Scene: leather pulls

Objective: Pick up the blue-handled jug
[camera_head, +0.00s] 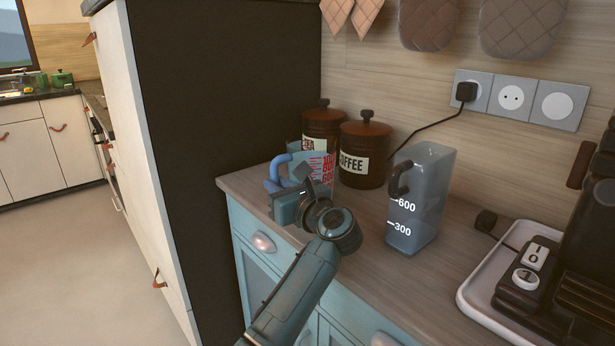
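The blue-handled jug (322,168) is a clear measuring jug with red markings. It stands on the wooden counter in front of the dark canisters, with its blue handle (272,183) towards the left.
A grey square jug (420,205) with a dark handle stands right of my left arm. Two brown canisters, one marked COFFEE (364,150), stand behind. A coffee machine on a tray (480,296) is at the right. A tall dark cabinet side (235,90) rises at the left.

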